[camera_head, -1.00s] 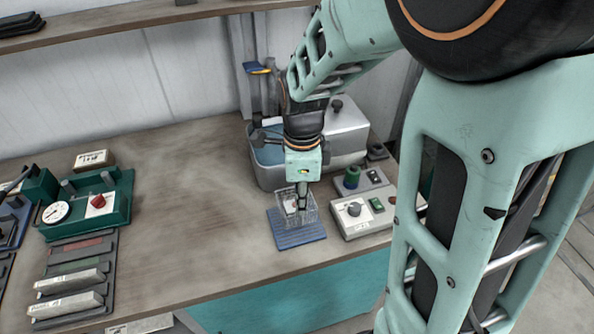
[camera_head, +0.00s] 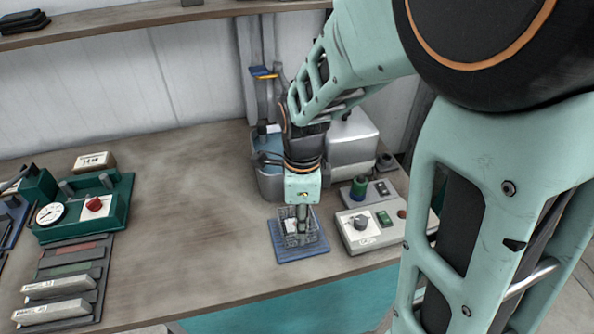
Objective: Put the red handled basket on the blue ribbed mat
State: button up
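A small wire basket (camera_head: 289,238) with something white in it is at the blue ribbed mat (camera_head: 283,254), upright, over the mat's middle. It looks to be resting on the mat or just above it; I cannot tell which. Its red handle is not visible, hidden by my gripper. My gripper (camera_head: 302,218) points straight down at the basket from above, its fingers close together at the handle. The finger contact itself is too small to see clearly, but the basket has moved down with the gripper.
A grey control box (camera_head: 366,230) with a knob stands just right of the mat. A blue-grey tank (camera_head: 268,180) and a silver unit (camera_head: 352,150) stand behind. A green gauge tray (camera_head: 85,208) and labelled blocks (camera_head: 58,287) lie left. The middle tabletop is clear.

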jog(key=shift+o, duration=0.5)
notch_tip(320, 180, up, 10)
jog(key=p, duration=0.7)
jog(key=shift+f+p, duration=0.2)
jog(key=shift+p, duration=0.15)
notch_tip(320, 180, up, 3)
jog(key=shift+f, duration=0.1)
